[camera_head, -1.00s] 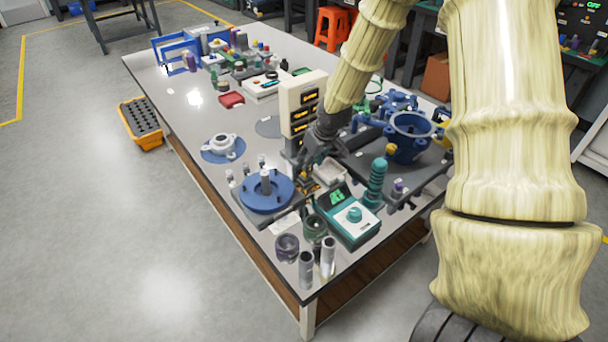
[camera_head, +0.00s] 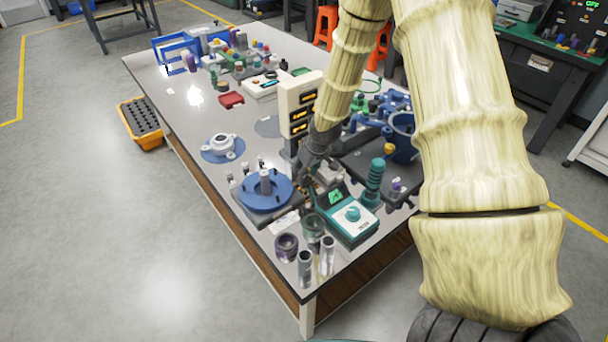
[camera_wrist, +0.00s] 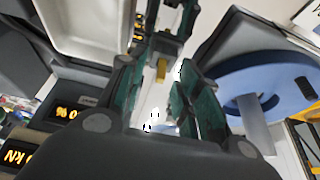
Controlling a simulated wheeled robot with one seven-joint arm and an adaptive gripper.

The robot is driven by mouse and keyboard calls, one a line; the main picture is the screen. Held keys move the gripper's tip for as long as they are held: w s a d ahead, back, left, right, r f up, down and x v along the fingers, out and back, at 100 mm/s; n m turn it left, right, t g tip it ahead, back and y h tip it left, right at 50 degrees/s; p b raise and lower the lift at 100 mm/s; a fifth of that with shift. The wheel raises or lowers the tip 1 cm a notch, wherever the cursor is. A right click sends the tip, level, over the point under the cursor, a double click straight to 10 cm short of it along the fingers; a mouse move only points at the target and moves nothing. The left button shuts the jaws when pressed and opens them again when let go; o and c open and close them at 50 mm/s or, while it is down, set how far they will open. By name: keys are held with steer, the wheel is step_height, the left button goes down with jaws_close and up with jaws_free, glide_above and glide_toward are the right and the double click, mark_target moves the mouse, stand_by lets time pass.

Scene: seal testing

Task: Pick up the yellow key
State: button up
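A small yellow piece, which looks like the yellow key (camera_wrist: 162,70), shows in the wrist view on a small grey holder. It lies between the fingers of my gripper (camera_wrist: 165,62), with a gap on each side. The fingers, with dark green pads, are apart and hold nothing that I can see. In the head view my gripper (camera_head: 306,180) is low over the front part of the table, between a blue disc fixture (camera_head: 264,204) and a teal meter (camera_head: 350,222). The key is hidden there behind my gripper.
A white display tower (camera_head: 298,110) stands just behind my gripper. A teal ribbed post (camera_head: 373,183) stands to the right. Metal cylinders (camera_head: 305,268) stand at the front corner. The table (camera_head: 190,125) has free room at its left edge.

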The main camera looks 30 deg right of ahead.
jaws_close()
steer(key=shift+r, duration=0.1)
stand_by(0.4)
